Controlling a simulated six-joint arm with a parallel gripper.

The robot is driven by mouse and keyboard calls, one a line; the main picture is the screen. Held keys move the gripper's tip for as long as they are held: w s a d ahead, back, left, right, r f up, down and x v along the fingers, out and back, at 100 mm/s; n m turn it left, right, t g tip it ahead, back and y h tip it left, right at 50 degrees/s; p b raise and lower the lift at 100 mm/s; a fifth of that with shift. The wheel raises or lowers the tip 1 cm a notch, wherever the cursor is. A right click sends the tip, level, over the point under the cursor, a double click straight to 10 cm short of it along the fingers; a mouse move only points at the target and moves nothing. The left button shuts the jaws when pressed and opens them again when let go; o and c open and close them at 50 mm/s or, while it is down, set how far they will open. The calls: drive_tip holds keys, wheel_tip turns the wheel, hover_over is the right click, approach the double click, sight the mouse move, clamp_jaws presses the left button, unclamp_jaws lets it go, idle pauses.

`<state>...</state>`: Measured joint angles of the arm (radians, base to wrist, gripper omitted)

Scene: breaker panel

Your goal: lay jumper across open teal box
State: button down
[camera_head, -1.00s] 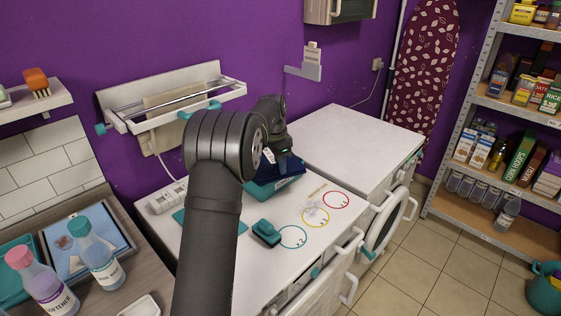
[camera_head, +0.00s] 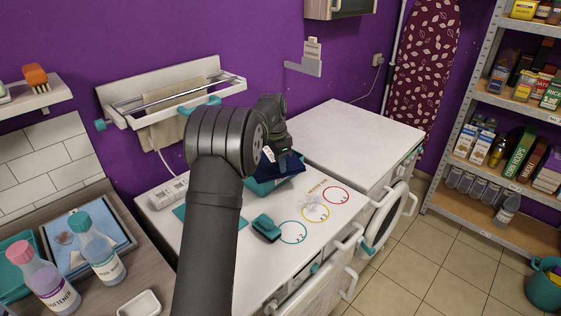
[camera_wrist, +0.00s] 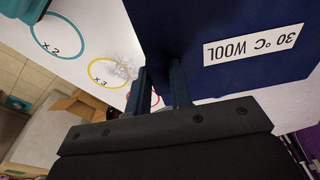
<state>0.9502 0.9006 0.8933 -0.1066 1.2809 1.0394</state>
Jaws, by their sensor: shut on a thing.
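The jumper is a dark navy piece (camera_head: 290,166) with a white label reading "30 °C WOOL" in the wrist view (camera_wrist: 225,85). My gripper (camera_wrist: 162,78) is shut on its edge. In the head view the jumper is held over the teal box (camera_head: 262,187) on the white worktop. The teal box is partly hidden by the jumper and my arm, so its inside does not show. I cannot tell whether the jumper touches its rim.
On the white worktop (camera_head: 265,268) are teal, yellow and red rings, a teal brush-like block (camera_head: 266,228) and a crumpled clear thing (camera_head: 315,211) on the yellow ring. A white power strip (camera_head: 168,193) lies at the left. The white top (camera_head: 350,140) at the back right is clear.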

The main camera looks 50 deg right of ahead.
drive_tip(key=c, duration=1.2)
unclamp_jaws()
drive_tip(key=shift+f, duration=0.1)
wheel_tip(320, 180, up, 18)
drive_tip(key=a, duration=0.2)
drive_tip(key=shift+w+f, duration=0.25)
drive_tip(key=shift+w, duration=0.1)
drive_tip(key=shift+f, duration=0.1)
drive_tip(key=f, duration=0.5)
drive_tip(key=d+f, duration=0.1)
drive_tip(key=f, duration=0.5)
drive_tip(key=d+f, duration=0.1)
drive_tip(key=f, duration=0.5)
drive_tip(key=shift+s, duration=0.4)
drive_tip(key=shift+r, duration=0.1)
drive_tip(key=shift+r, duration=0.1)
